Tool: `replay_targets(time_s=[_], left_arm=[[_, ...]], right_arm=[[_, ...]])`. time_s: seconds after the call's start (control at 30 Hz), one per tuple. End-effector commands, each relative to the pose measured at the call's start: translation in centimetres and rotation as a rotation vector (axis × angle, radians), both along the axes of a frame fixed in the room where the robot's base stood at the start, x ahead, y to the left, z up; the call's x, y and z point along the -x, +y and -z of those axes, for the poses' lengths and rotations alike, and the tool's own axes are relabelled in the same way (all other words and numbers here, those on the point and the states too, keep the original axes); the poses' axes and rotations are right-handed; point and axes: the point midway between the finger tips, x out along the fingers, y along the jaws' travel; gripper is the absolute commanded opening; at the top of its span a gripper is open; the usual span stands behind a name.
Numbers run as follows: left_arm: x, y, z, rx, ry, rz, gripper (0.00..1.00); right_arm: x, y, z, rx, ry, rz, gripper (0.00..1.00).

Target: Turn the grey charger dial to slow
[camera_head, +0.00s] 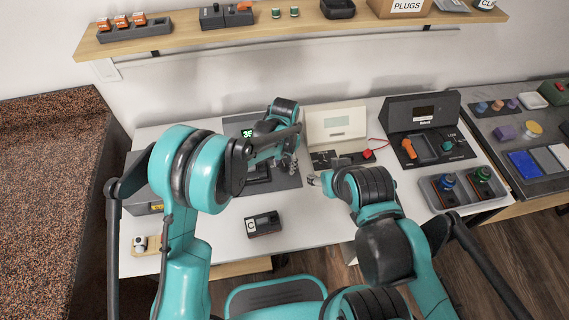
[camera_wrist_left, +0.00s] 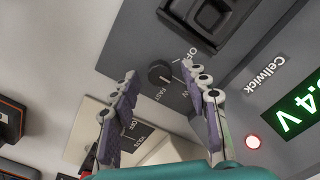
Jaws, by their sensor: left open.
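The charger (camera_wrist_left: 240,100) is a grey panel marked Cellwick, with a green voltage display (camera_wrist_left: 298,108). Its display (camera_head: 246,133) also shows in the head view, partly behind my left arm. The dial (camera_wrist_left: 160,73) is a small dark round knob on the charger in the left wrist view. The words OFF and FAST are printed beside it; I cannot tell which mark it points at. My left gripper (camera_wrist_left: 160,79) is open, with its fingers on either side of the dial, seemingly apart from it. My right gripper (camera_head: 313,180) is small and partly hidden by its arm.
A red light (camera_wrist_left: 253,141) shows on the charger. A small device marked C (camera_head: 263,223) lies on the white table in front. A cream meter (camera_head: 337,125) stands to the right of the charger. A grey tray (camera_head: 440,197) with coloured knobs is at the right.

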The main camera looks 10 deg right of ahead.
Motion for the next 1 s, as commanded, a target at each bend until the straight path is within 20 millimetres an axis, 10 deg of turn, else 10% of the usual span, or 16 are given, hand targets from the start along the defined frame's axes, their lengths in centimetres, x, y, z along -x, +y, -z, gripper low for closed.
replay_targets(time_s=[0.5, 1.0], left_arm=[[0.0, 0.0, -9.8, 0.000, 0.000, 0.000, 0.46], [0.0, 0.0, -11.6, 0.000, 0.000, 0.000, 0.46]], right_arm=[[0.0, 0.0, 0.0, 0.000, 0.000, 0.000, 0.56], [0.0, 0.0, 0.0, 0.000, 0.000, 0.000, 0.56]])
